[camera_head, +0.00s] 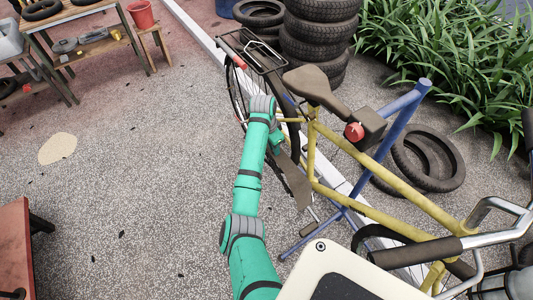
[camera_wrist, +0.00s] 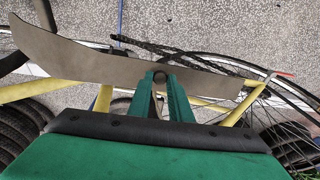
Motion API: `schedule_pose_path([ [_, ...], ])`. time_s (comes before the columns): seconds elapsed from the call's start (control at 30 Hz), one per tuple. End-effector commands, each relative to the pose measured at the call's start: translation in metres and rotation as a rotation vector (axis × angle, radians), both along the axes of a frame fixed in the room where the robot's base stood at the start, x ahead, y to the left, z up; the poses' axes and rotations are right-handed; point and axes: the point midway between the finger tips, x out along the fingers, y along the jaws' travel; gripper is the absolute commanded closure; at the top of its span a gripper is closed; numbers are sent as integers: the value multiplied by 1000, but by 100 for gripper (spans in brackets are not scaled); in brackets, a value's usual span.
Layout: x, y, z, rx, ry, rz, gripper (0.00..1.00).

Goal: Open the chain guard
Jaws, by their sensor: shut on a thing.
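The chain guard (camera_head: 294,184) is a long grey-brown plate on the yellow bicycle, slanting down beside the frame in the head view. Part of the dark chain (camera_wrist: 165,50) shows beyond the guard's opposite edge. In the head view my gripper (camera_head: 275,146) is at the guard's upper end, its fingertips hard to make out.
The yellow bicycle (camera_head: 375,167) hangs on a blue stand (camera_head: 397,125). Stacked tyres (camera_head: 320,35) stand behind it, and loose tyres (camera_head: 430,160) lie to the right. A workbench (camera_head: 90,42) is at the back left. The gravel floor left of my arm is mostly clear.

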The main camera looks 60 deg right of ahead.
Motion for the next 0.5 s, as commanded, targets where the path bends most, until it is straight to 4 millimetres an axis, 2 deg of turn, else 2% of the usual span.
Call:
schedule_pose_path([
  [0.1, -4, -7, 1, 41, -20, -12, 100],
  [0.5, -3, -9, 2, 106, -45, -11, 100],
])
